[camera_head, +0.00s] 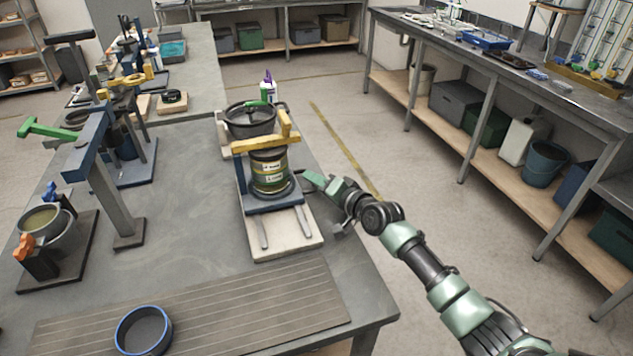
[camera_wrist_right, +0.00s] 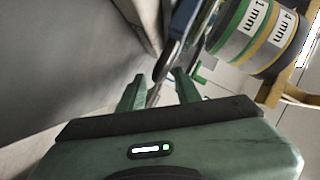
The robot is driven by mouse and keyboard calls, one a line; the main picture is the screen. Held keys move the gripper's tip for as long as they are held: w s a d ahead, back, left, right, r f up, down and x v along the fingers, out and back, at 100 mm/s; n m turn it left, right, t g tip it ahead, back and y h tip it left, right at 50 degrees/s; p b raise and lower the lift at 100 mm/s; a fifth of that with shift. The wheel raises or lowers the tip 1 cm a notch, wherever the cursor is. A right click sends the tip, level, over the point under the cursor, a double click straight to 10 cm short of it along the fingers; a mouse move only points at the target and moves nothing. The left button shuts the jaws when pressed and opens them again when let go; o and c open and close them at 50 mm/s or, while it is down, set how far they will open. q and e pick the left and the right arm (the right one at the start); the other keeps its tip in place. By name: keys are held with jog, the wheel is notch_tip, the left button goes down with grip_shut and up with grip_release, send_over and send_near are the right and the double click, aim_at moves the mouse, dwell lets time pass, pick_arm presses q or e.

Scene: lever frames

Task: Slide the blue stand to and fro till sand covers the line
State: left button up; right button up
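The blue stand (camera_head: 272,203) sits on two grey rails over a pale base board (camera_head: 285,240), near the table's right edge. It carries a stack of round sieves (camera_head: 268,172) with green and yellow bands, under a yellow bar (camera_head: 266,143). The right wrist view shows the sieves' labels, "1 mm" and "4 mm" (camera_wrist_right: 262,35). My right gripper (camera_head: 310,181) is at the stand's right side. In the right wrist view its fingers (camera_wrist_right: 160,92) are apart, close to the stand's dark edge; contact is unclear. I make out neither sand nor a line. My left gripper is out of view.
A dark pan (camera_head: 250,119) stands behind the sieves. A blue-rimmed round dish (camera_head: 144,331) lies on the ribbed mat (camera_head: 230,310) in front. A blue lever press (camera_head: 95,150) with a green handle stands to the left. The table between press and stand is clear.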

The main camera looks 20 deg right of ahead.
jog(key=v, duration=0.7)
jog(key=shift+s+d, duration=0.15)
jog(key=shift+s, duration=0.2)
